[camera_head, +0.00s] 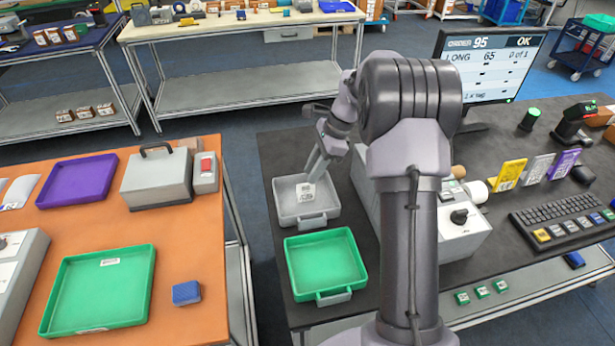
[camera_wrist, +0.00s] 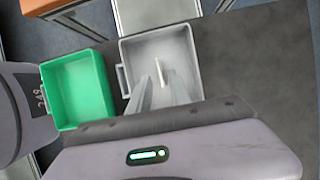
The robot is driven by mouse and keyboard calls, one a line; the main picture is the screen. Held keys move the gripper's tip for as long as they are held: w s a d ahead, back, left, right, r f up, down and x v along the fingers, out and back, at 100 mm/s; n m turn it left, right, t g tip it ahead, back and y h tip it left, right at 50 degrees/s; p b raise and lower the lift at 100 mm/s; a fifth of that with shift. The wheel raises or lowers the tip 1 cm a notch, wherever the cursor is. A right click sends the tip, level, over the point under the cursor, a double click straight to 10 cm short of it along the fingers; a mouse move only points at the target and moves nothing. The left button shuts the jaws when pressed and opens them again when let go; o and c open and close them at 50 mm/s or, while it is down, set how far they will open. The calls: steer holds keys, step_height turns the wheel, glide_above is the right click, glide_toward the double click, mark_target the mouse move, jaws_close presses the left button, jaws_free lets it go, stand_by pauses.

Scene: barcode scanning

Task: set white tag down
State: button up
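The white tag (camera_head: 305,194) has dark print on its face and is in the grey tray (camera_head: 288,213) on the dark table. My gripper (camera_head: 314,176) points down into this tray, its fingertips at the tag's upper edge. In the wrist view, the tag (camera_wrist: 162,72) shows edge-on as a thin white strip between the fingertips (camera_wrist: 158,84), over the grey tray (camera_wrist: 190,48). My gripper looks shut on it. Whether the tag's lower edge touches the tray floor cannot be told.
An empty green tray (camera_head: 325,262) stands just in front of the grey one. A grey device with a black knob (camera_head: 459,216) is to the right, partly behind my arm. Yellow (camera_head: 508,174), grey and purple tags stand farther right, by a keyboard (camera_head: 560,216).

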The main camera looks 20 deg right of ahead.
steer(key=w+p+v, duration=0.1)
steer(key=p+v, duration=0.1)
steer(key=v, duration=0.6)
steer(key=s+a+r+n+t+h, duration=0.2)
steer(key=s+a+r+n, duration=0.5)
steer(key=s+a+r, duration=0.55)
steer(key=s+a+n+t, duration=0.2)
steer(key=s+a+n, duration=0.25)
steer(key=s, duration=0.35)
steer(key=s+a+n+t, duration=0.1)
steer(key=s+a+n, duration=0.3)
steer(key=s, duration=0.5)
step_height(320, 180, down, 7)
steer(key=d+b, duration=0.1)
steer(key=b, duration=0.5)
steer(key=shift+r+h, duration=0.2)
steer(key=shift+h, duration=0.1)
steer(key=shift+w, duration=0.15)
